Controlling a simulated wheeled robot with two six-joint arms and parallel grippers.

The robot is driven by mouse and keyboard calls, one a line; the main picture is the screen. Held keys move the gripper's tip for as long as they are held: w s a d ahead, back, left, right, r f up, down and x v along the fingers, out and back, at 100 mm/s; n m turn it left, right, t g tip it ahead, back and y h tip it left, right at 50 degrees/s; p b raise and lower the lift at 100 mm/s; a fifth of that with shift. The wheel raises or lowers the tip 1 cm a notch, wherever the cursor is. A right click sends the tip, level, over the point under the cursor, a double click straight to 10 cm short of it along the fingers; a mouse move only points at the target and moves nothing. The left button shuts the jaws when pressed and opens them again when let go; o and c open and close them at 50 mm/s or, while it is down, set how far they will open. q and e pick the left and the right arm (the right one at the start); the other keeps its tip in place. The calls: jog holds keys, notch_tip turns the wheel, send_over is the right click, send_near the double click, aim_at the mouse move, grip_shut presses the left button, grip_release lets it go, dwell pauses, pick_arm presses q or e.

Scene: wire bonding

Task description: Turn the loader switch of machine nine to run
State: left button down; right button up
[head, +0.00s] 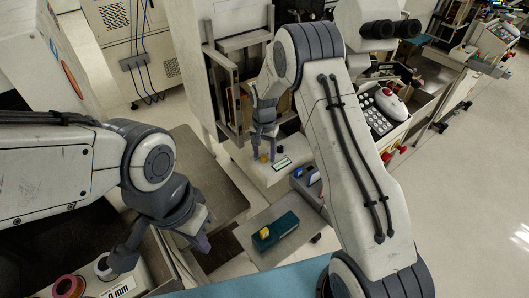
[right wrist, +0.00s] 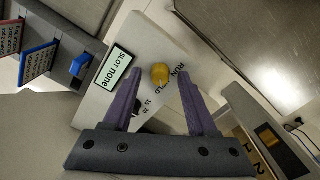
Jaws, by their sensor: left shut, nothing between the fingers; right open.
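A yellow knob (right wrist: 160,75) sits on a pale panel (right wrist: 150,42) beside lettering that reads "RUN" and a partly hidden "LD". In the head view the yellow knob (head: 263,158) shows small, just below my right gripper (head: 264,138). In the right wrist view my right gripper (right wrist: 158,84) is open, with one purple fingertip on each side of the knob; I cannot tell whether they touch it. A display (right wrist: 113,68) beside the knob reads "SLOT none". My left gripper (head: 200,242) is shut and empty, low at the left, away from the panel. No machine number is readable.
A blue clip-like part (right wrist: 80,64) and red and blue labelled tags stand left. In the head view a dark green box (head: 279,232) with a yellow piece lies on a grey surface.

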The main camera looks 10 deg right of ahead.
grip_shut()
jog(key=shift+n, duration=0.4)
jog(key=n, duration=0.3)
jog(key=shift+n, duration=0.4)
jog(key=n, duration=0.4)
jog(key=shift+n+p, duration=0.3)
jog(key=shift+p, duration=0.1)
jog(key=n, duration=0.4)
jog(key=shift+w+n, duration=0.1)
jog(key=shift+n, duration=0.2)
jog(key=n, duration=0.4)
